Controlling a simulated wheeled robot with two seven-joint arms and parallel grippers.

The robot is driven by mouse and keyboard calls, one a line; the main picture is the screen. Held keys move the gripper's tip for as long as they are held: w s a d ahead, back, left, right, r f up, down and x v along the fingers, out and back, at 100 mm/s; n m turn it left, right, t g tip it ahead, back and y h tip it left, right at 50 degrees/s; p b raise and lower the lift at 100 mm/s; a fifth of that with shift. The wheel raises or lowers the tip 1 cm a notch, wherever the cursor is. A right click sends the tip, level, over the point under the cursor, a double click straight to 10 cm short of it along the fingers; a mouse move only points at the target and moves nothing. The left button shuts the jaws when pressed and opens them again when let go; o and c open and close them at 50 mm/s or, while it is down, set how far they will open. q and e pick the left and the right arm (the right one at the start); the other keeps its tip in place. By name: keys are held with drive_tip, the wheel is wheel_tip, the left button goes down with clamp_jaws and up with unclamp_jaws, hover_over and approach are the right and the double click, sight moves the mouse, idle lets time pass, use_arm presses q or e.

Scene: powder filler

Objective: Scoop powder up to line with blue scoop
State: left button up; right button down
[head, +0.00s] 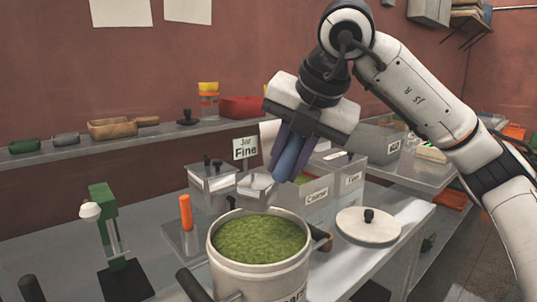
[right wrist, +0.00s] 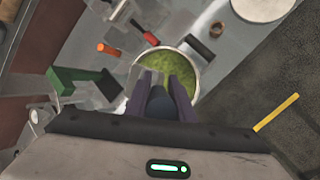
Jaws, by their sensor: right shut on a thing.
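My right gripper (head: 284,172) is above the back of a pale pot (head: 250,280) and points down. It is shut on the blue scoop (head: 290,158), whose blue handle sits between the purple-grey fingers. A pale, see-through scoop end seems to reach down toward the pot's back rim; whether it touches the powder I cannot tell. The pot holds green powder (head: 260,239) close to its rim. In the right wrist view the blue handle (right wrist: 160,102) shows between the fingers, with the powder (right wrist: 186,68) just beyond. My left gripper is not in view.
A round lid (head: 368,228) lies on the table right of the pot. A green stand (head: 104,215) and an orange-handled tool (head: 186,212) are to the left. Several labelled bins, one marked Coarse (head: 316,196), and a "Jar Fine" sign (head: 245,148) stand behind.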

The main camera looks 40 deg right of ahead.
use_arm(q)
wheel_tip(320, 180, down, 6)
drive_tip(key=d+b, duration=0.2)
drive_tip(key=b, duration=0.7)
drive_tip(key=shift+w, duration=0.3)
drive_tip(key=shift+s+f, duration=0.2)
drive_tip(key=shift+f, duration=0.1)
idle(0.5)
idle(0.7)
